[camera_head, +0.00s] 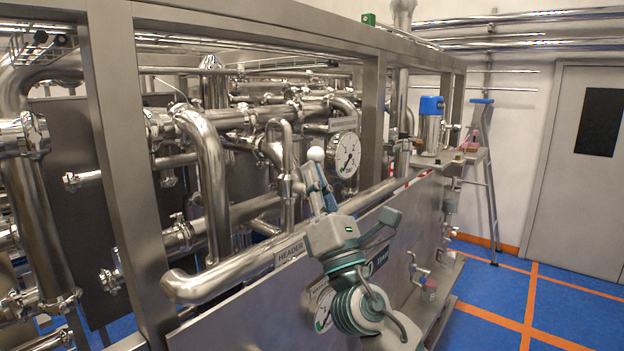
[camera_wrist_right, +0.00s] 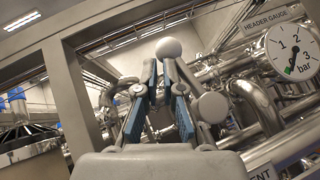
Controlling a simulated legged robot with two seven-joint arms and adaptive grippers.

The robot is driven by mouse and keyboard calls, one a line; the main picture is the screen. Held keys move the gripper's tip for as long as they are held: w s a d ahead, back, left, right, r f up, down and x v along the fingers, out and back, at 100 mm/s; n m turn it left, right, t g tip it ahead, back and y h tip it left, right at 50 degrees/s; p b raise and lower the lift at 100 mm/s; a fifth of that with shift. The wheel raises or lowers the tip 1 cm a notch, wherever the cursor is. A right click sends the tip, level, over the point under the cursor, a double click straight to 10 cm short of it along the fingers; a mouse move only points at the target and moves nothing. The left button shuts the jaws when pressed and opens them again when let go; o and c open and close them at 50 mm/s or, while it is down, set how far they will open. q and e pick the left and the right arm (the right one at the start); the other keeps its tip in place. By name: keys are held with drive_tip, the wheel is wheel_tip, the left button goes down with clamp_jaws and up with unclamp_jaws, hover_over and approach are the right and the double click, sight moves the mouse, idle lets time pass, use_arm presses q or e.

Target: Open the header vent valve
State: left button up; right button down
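The header vent valve shows as a handle with a pale ball knob (camera_head: 316,154), standing up from the large steel header pipe (camera_head: 235,274). The knob also shows in the right wrist view (camera_wrist_right: 168,48), just beyond my fingertips. My right gripper (camera_head: 319,188) is at the handle, below the knob. In the wrist view its blue-padded fingers (camera_wrist_right: 160,82) close in on both sides of the handle's grey stem, with a gap narrower than the knob. The valve body is mostly hidden behind the gripper. My left gripper is not in view.
A header gauge (camera_head: 345,154) sits just right of the knob. Steel frame posts (camera_head: 125,170) and dense pipework stand at the left. A blue-topped canister (camera_head: 431,125) and a stepladder (camera_head: 488,185) stand at the right. The blue floor (camera_head: 570,305) there is clear.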

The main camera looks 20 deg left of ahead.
drive_tip(key=d+v, duration=0.1)
drive_tip(key=v, duration=1)
drive_tip(key=shift+w+d, duration=0.2)
drive_tip(key=shift+d, duration=0.05)
idle(0.6)
drive_tip(key=shift+a+r, duration=0.1)
